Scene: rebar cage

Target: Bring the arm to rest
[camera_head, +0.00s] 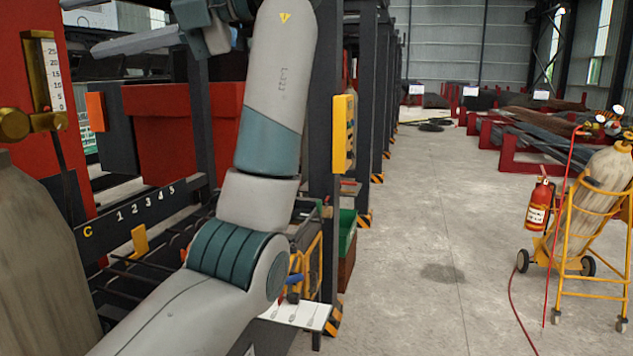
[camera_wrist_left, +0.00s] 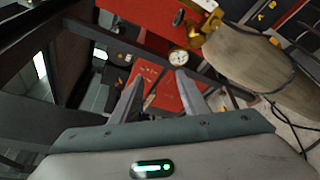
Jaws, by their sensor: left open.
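My left arm rises from the bottom of the head view, bends at a grey and teal elbow and goes up past the top edge. My left gripper (camera_head: 82,27) is at the upper left of the head view, pointing left, with its fingers apart. In the left wrist view my left gripper (camera_wrist_left: 158,77) shows two grey fingers spread with nothing held between them. Behind them are a red panel and a round white gauge (camera_wrist_left: 179,57). My right gripper is in neither view.
A red post with a brass scale (camera_head: 50,85) and a grey cylinder (camera_head: 40,260) stand at left. A dark numbered rail (camera_head: 130,213) is behind my arm. A fire extinguisher (camera_head: 538,205) and a yellow cylinder cart (camera_head: 570,265) stand right. The middle floor (camera_head: 430,220) is clear.

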